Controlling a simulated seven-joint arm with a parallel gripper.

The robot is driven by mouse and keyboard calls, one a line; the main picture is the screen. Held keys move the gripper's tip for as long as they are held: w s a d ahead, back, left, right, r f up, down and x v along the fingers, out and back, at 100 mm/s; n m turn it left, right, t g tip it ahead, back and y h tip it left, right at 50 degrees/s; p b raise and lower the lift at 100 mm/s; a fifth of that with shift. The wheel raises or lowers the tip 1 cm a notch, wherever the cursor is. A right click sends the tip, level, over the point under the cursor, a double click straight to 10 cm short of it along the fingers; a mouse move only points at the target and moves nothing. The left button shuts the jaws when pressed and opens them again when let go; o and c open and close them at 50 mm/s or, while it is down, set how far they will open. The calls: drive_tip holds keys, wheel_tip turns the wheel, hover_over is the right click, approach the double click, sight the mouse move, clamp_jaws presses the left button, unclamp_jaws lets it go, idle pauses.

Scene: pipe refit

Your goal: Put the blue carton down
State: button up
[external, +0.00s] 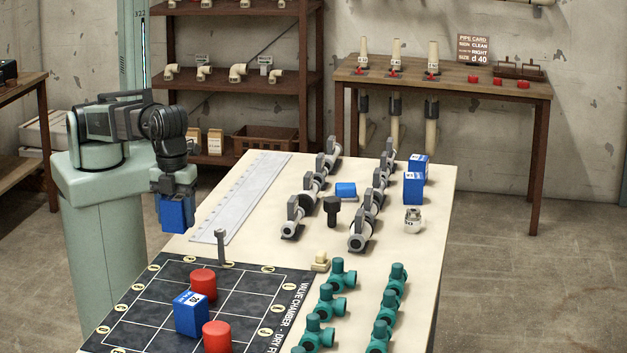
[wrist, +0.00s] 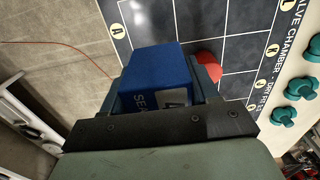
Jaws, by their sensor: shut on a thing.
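My gripper (external: 174,184) is shut on a blue carton (external: 177,214) and holds it at the far left corner of the table, past or over the edge; its height above the table top is hard to tell. In the wrist view the blue carton (wrist: 158,75) sits between the fingers, with white lettering on its near face. Behind it in that view lies the dark grid mat (wrist: 215,30). Another blue carton (external: 191,313) with a white top label stands on the mat (external: 135,335) between two red cylinders (external: 203,284) (external: 217,338).
A clear ruler plate (external: 240,195) lies beside the mat. Grey valve fittings (external: 313,185), more blue cartons (external: 413,188), a black knob (external: 332,211) and green valves (external: 335,277) stand on the table (external: 265,238). A grey upright peg (external: 221,246) stands at the mat's far edge.

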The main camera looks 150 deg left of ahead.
sight(182, 277)
drive_tip(key=shift+f, duration=5.9)
drive_tip(key=shift+f, duration=0.1)
drive_tip(key=o, duration=1.1)
wheel_tip(182, 277, up, 12)
drive_tip(key=shift+r, duration=0.15)
